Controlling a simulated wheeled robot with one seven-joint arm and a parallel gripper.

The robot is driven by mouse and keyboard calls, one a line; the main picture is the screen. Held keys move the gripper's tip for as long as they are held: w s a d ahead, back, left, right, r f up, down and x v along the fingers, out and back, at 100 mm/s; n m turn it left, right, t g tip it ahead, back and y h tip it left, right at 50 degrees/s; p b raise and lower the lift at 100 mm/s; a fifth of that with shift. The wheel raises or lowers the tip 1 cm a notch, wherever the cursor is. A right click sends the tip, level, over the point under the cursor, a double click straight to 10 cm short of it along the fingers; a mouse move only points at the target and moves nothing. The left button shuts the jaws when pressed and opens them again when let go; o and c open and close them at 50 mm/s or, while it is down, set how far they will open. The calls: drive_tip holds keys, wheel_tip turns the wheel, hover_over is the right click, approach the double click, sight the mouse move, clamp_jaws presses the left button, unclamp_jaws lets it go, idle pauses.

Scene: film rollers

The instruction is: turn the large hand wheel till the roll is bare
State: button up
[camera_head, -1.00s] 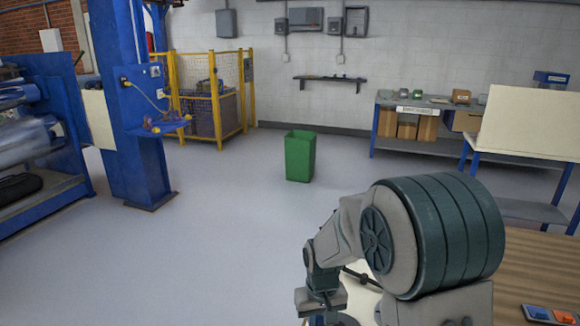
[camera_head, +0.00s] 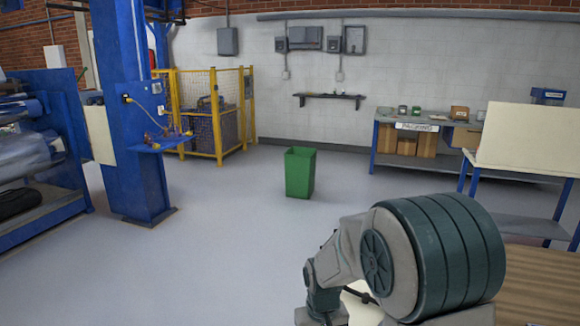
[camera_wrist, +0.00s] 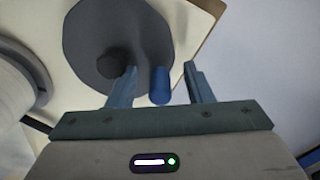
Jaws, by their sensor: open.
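In the wrist view a round dark grey hand wheel (camera_wrist: 88,35) with a dark hub (camera_wrist: 112,62) sits in front of a cream panel. A blue handle (camera_wrist: 160,86) stands out from the wheel near its lower right rim. My gripper (camera_wrist: 160,68) is open, with one finger on either side of the handle. The handle appears apart from both fingers, closer to the left one. The pale rounded body (camera_wrist: 15,95) at the left edge may be the roll; whether film is on it I cannot tell. In the head view my gripper and the wheel are not visible.
In the head view a green bin (camera_head: 300,172) stands on open grey floor. A blue post (camera_head: 135,110) and a machine with rollers (camera_head: 25,155) are at left, a yellow cage (camera_head: 212,115) behind. A packing bench (camera_head: 405,165) and a wooden tabletop (camera_head: 535,280) are at right.

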drive_tip(key=shift+o, duration=0.2)
drive_tip(key=shift+d+r, duration=0.1)
drive_tip(key=shift+d, duration=0.05)
drive_tip(key=shift+o, duration=0.4)
drive_tip(key=shift+w+r+p, duration=0.15)
drive_tip(key=shift+r+p, duration=0.4)
drive_tip(key=shift+r, duration=0.05)
drive_tip(key=o, duration=0.5)
wheel_tip(320, 180, up, 2)
drive_tip(key=shift+d+r+p, duration=0.1)
drive_tip(key=shift+p, duration=0.65)
drive_tip(key=shift+s+r, duration=0.2)
drive_tip(key=shift+r, duration=0.15)
drive_tip(key=shift+a+r+p, duration=0.2)
drive_tip(key=shift+r+p, duration=1)
drive_tip(key=shift+r, duration=0.15)
drive_tip(key=shift+d+r, duration=0.15)
drive_tip(key=shift+r, duration=0.15)
drive_tip(key=s+d+r+t, duration=0.1)
drive_tip(key=s+d+r, duration=0.1)
drive_tip(key=s+r, duration=0.2)
drive_tip(key=s+d+r+m+t, duration=0.1)
drive_tip(key=s+d+r, duration=0.2)
drive_tip(key=s, duration=0.4)
drive_tip(key=s+d+r+m+t, duration=0.1)
drive_tip(key=s+d+r, duration=0.2)
drive_tip(key=s+r, duration=0.2)
drive_tip(key=shift+s, duration=0.65)
